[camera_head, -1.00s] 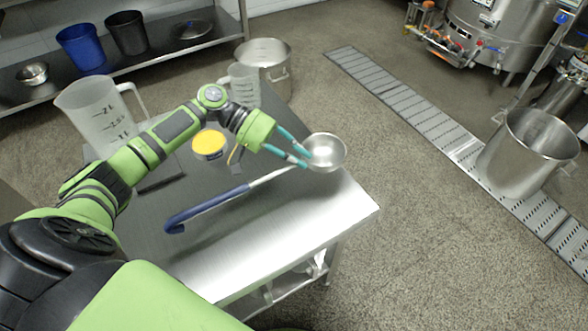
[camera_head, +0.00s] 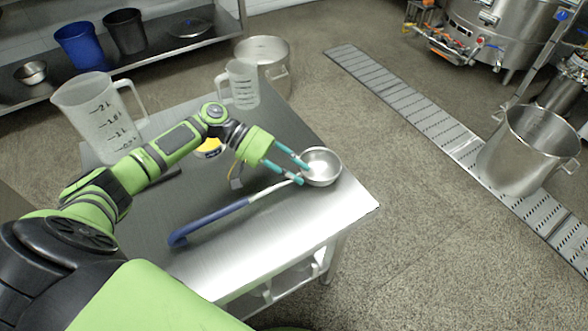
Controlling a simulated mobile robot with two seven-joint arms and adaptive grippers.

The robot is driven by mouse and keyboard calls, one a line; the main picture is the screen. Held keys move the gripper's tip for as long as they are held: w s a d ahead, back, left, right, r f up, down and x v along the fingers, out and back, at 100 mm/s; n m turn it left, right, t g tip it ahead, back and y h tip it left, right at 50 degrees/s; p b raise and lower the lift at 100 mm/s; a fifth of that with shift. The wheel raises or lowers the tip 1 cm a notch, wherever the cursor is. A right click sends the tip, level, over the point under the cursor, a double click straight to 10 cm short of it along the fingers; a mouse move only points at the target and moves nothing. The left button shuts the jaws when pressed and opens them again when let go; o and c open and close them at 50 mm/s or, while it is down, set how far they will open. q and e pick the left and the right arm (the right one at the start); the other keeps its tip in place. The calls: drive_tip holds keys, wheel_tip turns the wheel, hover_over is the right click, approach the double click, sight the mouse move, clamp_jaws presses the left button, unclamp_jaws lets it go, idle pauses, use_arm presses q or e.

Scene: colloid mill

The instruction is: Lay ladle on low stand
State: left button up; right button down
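The ladle has a round steel bowl (camera_head: 322,166), a pale shaft and a blue handle (camera_head: 212,219). It lies slantwise across the steel low stand (camera_head: 300,238), bowl near the right edge and hooked handle end toward the lower left. My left gripper (camera_head: 305,175) is at the bowl end of the shaft. Its teal fingers stand apart at the neck and look open, though contact with the ladle is hard to judge. My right gripper does not show.
A large measuring jug (camera_head: 100,118), a smaller jug (camera_head: 241,84) and a partly hidden yellow-topped tub (camera_head: 208,147) stand behind my arm. A steel pot (camera_head: 273,55) is beyond the stand. The stand's front right surface is clear.

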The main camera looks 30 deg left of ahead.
use_arm(q)
drive_tip(key=shift+r, duration=0.1)
drive_tip(key=shift+r, duration=0.2)
drive_tip(key=v, duration=1.2)
